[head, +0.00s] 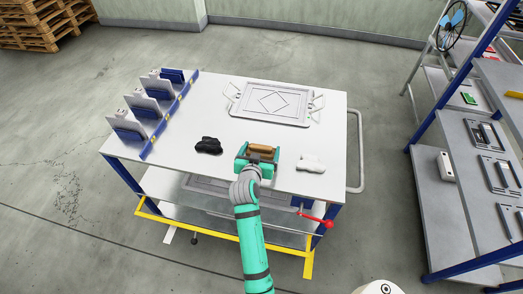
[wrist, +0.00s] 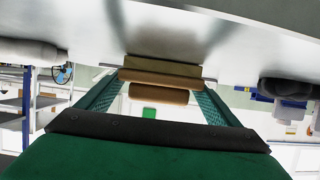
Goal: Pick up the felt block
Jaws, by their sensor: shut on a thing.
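The felt block (head: 263,149) is brown with a paler tan layer, near the front edge of the white table. In the wrist view the felt block (wrist: 158,94) spans the space between my two green mesh fingers. My gripper (head: 257,158) reaches in from the front edge and is shut on the block's two ends. In the wrist view my gripper (wrist: 160,84) shows one finger at each side of it. The block's underside is hidden, and I cannot tell whether it touches the table or is slightly above it.
A black bundle (head: 209,146) lies left of the block and a white one (head: 312,163) lies right. A grey framed plate (head: 272,103) is at the back. A blue rack (head: 170,114) with several grey holders stands along the left edge. Bare tabletop (head: 215,100) separates them.

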